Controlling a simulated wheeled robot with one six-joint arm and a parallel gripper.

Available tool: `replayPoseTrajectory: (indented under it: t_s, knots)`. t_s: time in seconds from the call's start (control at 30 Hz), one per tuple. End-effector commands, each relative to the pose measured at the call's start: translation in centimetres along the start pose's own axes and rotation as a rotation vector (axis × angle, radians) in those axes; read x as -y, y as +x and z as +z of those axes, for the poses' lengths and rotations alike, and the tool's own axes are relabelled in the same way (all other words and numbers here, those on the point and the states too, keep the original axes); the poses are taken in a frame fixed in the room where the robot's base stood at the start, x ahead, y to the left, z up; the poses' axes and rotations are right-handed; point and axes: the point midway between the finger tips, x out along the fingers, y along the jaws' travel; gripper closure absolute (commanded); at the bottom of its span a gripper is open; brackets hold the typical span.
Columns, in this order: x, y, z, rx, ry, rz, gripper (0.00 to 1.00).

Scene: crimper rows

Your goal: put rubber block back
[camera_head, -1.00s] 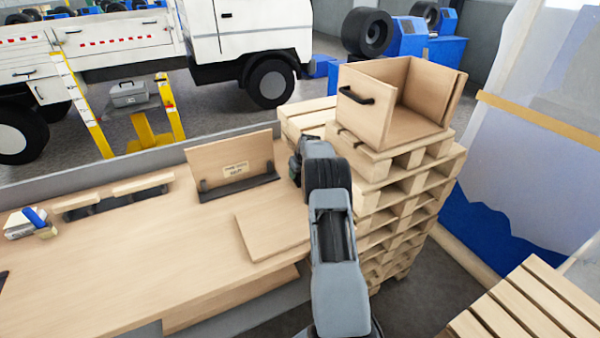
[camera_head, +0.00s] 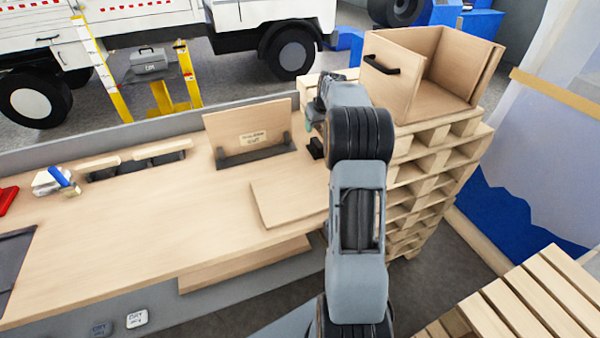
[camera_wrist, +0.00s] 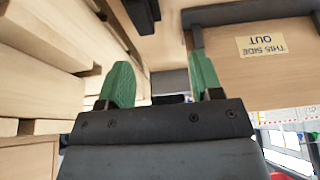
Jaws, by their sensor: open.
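A small black block (camera_head: 316,148), which looks like the rubber block, sits at the right end of the wooden bench, just below my gripper and beside my arm. A dark block (camera_wrist: 142,14) at the top of the wrist view seems to be the same one; it is partly cut off by the picture edge. My gripper (camera_head: 311,118) is mostly hidden by my own wrist in the head view. In the wrist view its two green fingers (camera_wrist: 160,66) stand apart with nothing held between them. The block is beyond the fingertips, apart from them.
An upright board (camera_head: 250,132) marked "THIS SIDE OUT" stands in a dark holder left of my gripper. A flat wooden panel (camera_head: 285,205) lies in front. A stack of pallets (camera_head: 410,190) with an open wooden box (camera_head: 395,80) rises at right. The bench middle (camera_head: 150,225) is clear.

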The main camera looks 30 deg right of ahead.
Motion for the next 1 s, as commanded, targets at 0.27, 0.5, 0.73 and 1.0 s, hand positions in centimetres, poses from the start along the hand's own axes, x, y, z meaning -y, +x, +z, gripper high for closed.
replayPoseTrajectory:
  t_s: [0.27, 0.5, 0.73, 1.0]
  knots:
    - [14.0, -9.9, 7.6, 0.02, -0.059, -0.026, 0.41]
    - [21.1, -14.0, 18.9, 0.038, -0.099, -0.039, 0.41]
    - [23.2, -14.4, 26.4, 0.047, -0.12, -0.045, 0.41]
    - [23.5, -14.1, 28.8, 0.051, -0.125, -0.045, 0.41]
